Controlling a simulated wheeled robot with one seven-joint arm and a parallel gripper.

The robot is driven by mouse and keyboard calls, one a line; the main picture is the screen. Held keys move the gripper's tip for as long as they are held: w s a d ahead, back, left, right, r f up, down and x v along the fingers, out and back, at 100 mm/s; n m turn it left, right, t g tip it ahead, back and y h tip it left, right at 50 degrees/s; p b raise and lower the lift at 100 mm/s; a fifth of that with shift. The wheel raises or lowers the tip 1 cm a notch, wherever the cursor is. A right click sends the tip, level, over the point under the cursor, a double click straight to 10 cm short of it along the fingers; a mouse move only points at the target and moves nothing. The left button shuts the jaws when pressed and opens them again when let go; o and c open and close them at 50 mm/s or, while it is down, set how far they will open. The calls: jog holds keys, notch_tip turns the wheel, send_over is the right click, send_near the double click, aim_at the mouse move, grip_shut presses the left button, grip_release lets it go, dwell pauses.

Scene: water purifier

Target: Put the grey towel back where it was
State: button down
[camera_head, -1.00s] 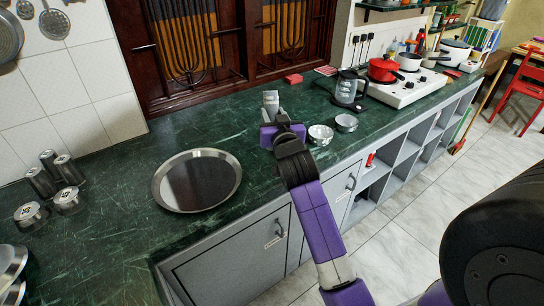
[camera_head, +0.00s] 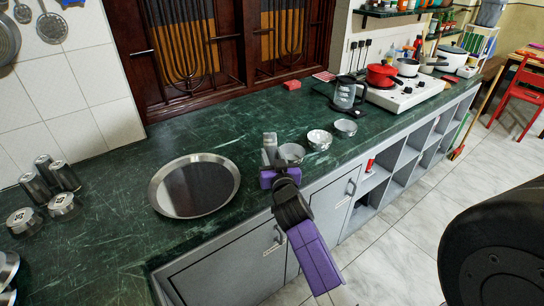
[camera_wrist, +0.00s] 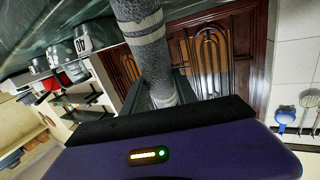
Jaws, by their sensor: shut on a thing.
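The grey towel (camera_wrist: 144,38) is rolled up, with white stripes, and fills the upper middle of the wrist view. My gripper (camera_wrist: 163,90) is shut on it, one finger on each side of the roll. In the head view my gripper (camera_head: 279,164) is over the dark green counter (camera_head: 237,135), near its front edge. A small light grey part of the towel (camera_head: 269,146) shows there; my gripper hides the rest. I cannot tell whether the towel touches the counter.
A metal bowl (camera_head: 291,152) is right beside my gripper, with two more bowls (camera_head: 319,139) (camera_head: 345,128) to its right. A round metal tray (camera_head: 163,203) lies to the left. A kettle (camera_head: 346,94) stands behind the bowls. The counter behind my gripper is clear.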

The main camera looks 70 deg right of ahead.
jog(key=shift+f, duration=0.15)
jog(key=c, duration=1)
grip_release()
jog(key=shift+o, duration=0.2)
